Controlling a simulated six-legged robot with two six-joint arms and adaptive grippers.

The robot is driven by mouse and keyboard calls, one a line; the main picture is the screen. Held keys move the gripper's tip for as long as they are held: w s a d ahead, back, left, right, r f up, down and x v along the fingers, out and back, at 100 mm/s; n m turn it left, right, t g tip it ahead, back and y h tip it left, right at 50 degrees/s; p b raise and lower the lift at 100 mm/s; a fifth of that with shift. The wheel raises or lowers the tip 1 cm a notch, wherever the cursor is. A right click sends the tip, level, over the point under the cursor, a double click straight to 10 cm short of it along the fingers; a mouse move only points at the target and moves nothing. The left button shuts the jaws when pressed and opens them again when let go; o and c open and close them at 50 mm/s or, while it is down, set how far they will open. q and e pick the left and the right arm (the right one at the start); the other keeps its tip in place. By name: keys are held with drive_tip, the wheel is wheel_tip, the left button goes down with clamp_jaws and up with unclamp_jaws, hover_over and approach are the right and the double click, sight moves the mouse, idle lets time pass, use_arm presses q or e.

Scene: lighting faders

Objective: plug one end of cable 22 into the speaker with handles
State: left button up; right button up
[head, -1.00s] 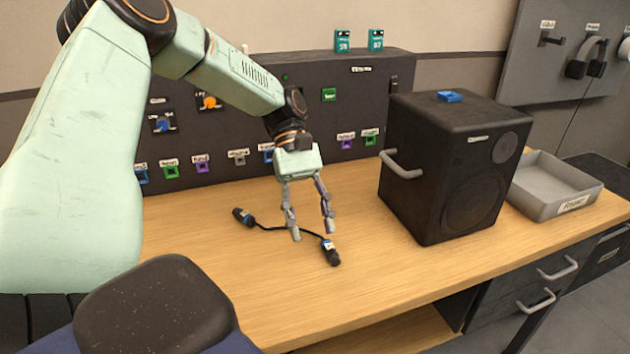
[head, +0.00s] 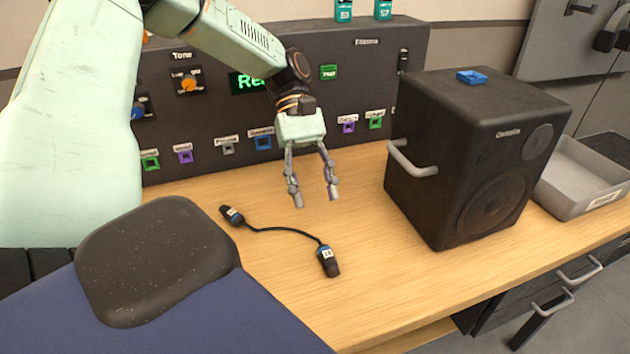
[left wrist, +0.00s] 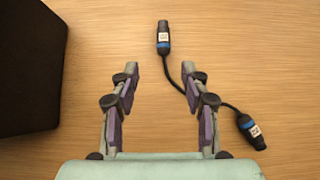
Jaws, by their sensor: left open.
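A short black cable (head: 280,230) lies on the wooden table, with a black plug with a blue ring and white label at each end. One plug (head: 328,261) is nearer the front, the other (head: 231,215) is at the left. The cable also shows in the left wrist view (left wrist: 203,88); I cannot read its labels surely. The black speaker (head: 460,160) with a grey side handle (head: 411,163) stands to the right, a blue square socket (head: 472,77) on its top. My right gripper is not in view.
A dark panel (head: 215,110) with knobs and coloured sockets stands along the back. A grey tray (head: 583,178) is right of the speaker. The table (head: 370,280) is clear in front of the speaker. Drawers with handles are below at the right.

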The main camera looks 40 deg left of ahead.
sight(323, 244)
use_arm(q)
drive_tip(key=shift+s+d+f+b, duration=0.25)
drive_tip(key=shift+s+f+b, duration=0.1)
drive_tip(key=b+x, duration=0.1)
drive_tip(key=b, duration=0.1)
drive_tip(key=b+x, duration=0.2)
drive_tip(key=shift+f, duration=0.45)
drive_tip(key=shift+s+d+f+b, duration=0.2)
drive_tip(key=shift+d+b, duration=0.1)
drive_tip(key=shift+d, duration=0.1)
drive_tip(key=shift+s+d+p, duration=0.3)
drive_tip(key=shift+d+p, duration=0.05)
drive_tip(key=shift+p, duration=0.2)
drive_tip(key=shift+s+d+f, duration=0.15)
drive_tip(key=shift+s+f, duration=0.05)
drive_tip(key=shift+f, duration=0.1)
drive_tip(key=shift+s+d+f, duration=0.1)
drive_tip(key=shift+s+f, duration=0.05)
drive_tip(key=shift+f, duration=0.2)
drive_tip(key=shift+d+f+p, duration=0.15)
drive_tip(key=shift+f+p, duration=0.1)
drive_tip(key=shift+p, duration=0.05)
drive_tip(key=shift+d+f, duration=0.15)
drive_tip(key=shift+d, duration=0.2)
